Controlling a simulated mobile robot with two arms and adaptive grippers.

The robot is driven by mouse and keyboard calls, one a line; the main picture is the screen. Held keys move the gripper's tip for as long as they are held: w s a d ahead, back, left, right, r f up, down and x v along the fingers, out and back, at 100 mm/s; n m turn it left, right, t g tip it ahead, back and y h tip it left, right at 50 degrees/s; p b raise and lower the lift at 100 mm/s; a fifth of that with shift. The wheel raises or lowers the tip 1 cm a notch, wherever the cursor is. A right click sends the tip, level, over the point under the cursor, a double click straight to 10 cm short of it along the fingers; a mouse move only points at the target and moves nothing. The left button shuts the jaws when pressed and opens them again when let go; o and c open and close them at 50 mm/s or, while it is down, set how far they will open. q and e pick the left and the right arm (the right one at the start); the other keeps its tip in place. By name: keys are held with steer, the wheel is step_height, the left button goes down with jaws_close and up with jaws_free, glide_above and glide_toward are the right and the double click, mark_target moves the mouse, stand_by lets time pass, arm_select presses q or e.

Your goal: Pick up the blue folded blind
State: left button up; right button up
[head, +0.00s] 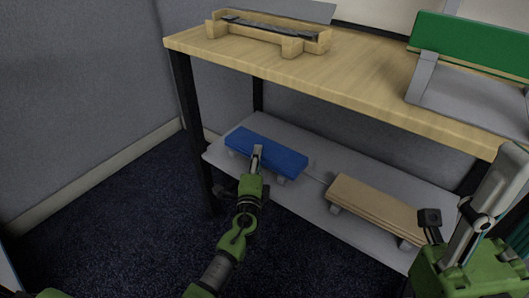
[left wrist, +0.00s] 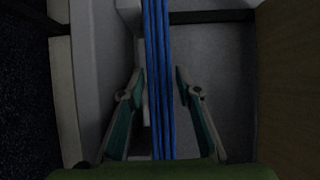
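The blue folded blind (head: 281,158) lies on small supports on the grey lower shelf (head: 340,159) of a wooden-topped table. My left gripper (head: 257,153) reaches in over its front edge, near the middle of its length. In the left wrist view the blind (left wrist: 158,120) shows as narrow blue folds running between the two fingers of the left gripper (left wrist: 160,72). Part of the blind is hidden behind the gripper in the head view. My right arm shows at the lower right; its fingers cannot be made out clearly.
A tan folded blind (head: 375,207) lies on the same shelf to the right. The wooden tabletop (head: 330,75) hangs above the shelf, with a dark table leg (head: 189,120) at left. A wooden holder (head: 262,34) and a green folded piece (head: 470,42) are on top.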

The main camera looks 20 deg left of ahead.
arm_select(q)
jaws_close()
steer(key=shift+w+r, duration=0.1)
steer(key=shift+r, duration=0.05)
